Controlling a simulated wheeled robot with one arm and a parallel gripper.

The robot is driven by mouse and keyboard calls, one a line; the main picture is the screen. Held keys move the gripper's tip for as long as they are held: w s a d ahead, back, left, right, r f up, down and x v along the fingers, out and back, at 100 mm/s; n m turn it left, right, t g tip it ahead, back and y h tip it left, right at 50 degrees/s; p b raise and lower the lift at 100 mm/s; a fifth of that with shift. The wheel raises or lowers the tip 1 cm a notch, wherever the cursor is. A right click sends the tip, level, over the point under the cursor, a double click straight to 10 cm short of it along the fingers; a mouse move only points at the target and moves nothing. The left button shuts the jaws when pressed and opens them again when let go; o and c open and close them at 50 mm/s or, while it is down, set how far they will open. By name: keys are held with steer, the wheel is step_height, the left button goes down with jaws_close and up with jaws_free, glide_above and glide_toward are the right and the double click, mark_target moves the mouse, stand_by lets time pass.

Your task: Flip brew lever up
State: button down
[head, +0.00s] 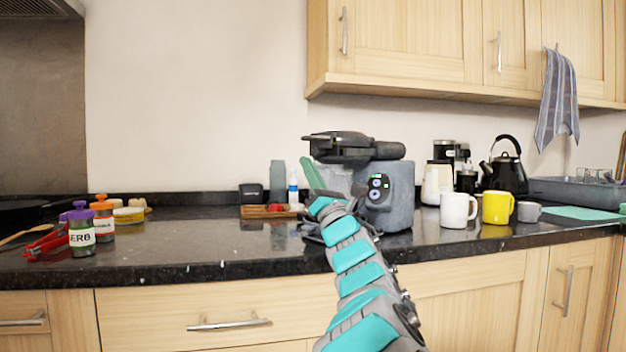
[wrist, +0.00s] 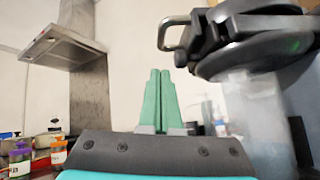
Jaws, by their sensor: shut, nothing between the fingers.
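The grey coffee machine (head: 388,200) stands on the dark counter, with a black top part (head: 345,146) jutting to the left. In the wrist view, the machine's black top (wrist: 255,42) fills the upper right. A black loop-shaped handle (wrist: 172,36) sticks out from it to the left and looks like the lever, though I cannot be sure. My gripper (head: 309,163) is at the machine's left side, below the black top. Its green fingers (wrist: 160,74) are together and empty, below and slightly left of the handle, with no contact visible. My arm hides the machine's lower left.
A white mug (head: 457,210), a yellow mug (head: 496,207) and a black kettle (head: 505,170) stand to the right. Spice jars (head: 81,230) stand at the left. Wall cabinets (head: 410,45) hang above.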

steer(key=shift+w+d+r, duration=0.1)
steer(key=shift+d+r, duration=0.1)
steer(key=shift+r, duration=1.35)
steer(key=shift+r, duration=0.1)
steer(key=w+d+r+m+t+h+p, duration=0.2)
steer(key=r+m+h, duration=0.6)
steer(key=r, duration=0.6)
steer(key=shift+w+d+r+m+h+p, duration=0.3)
steer(key=shift+w+d+m+p, duration=0.2)
steer(key=shift+m+p, duration=0.25)
steer(key=shift+f, duration=0.1)
